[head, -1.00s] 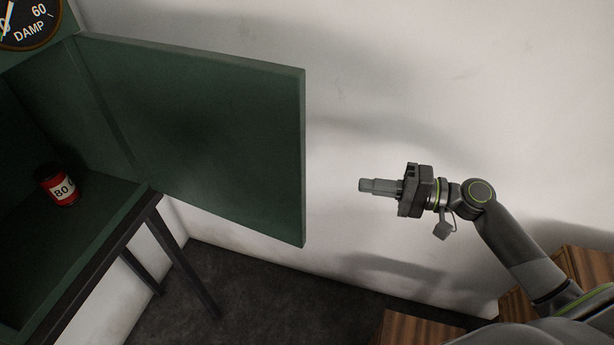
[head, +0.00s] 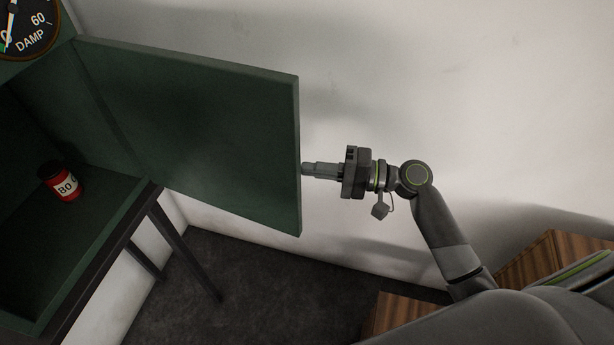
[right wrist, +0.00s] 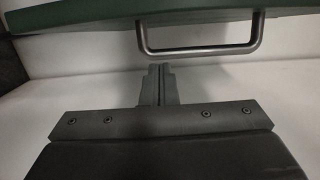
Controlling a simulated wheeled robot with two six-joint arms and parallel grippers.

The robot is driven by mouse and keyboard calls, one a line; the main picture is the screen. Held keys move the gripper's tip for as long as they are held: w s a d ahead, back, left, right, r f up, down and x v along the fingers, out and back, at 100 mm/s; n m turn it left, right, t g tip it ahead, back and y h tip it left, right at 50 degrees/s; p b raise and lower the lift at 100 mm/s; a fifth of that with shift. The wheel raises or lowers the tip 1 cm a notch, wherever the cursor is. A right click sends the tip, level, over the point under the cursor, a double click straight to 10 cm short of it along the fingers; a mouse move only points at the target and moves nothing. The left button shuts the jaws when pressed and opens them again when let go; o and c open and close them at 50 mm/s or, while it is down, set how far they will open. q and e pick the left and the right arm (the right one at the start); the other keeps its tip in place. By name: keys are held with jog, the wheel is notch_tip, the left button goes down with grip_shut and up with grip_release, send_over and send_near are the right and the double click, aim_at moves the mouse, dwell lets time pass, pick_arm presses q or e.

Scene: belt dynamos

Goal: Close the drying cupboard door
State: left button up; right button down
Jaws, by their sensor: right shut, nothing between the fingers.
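The dark green drying cupboard (head: 75,168) stands at the left in the head view with its door (head: 195,135) swung open to the right. My right gripper (head: 304,169) is shut and empty, with its fingertips at the door's free edge. In the head view I cannot tell if they touch it. In the right wrist view the door (right wrist: 80,14) runs along the top with a grey metal bar handle (right wrist: 202,50), and my shut fingers (right wrist: 157,70) lie below it, beside the handle's left end. My left gripper is not in view.
A red jar (head: 60,181) with a white label stands inside the cupboard. A round DAMP dial (head: 28,25) is above it. A pale wall (head: 450,90) lies behind the door and my arm. Wooden boxes (head: 405,312) are at the lower right.

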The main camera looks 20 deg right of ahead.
jog(key=s+a+p, duration=0.2)
jog(key=s, duration=0.1)
jog(key=shift+a, duration=0.4)
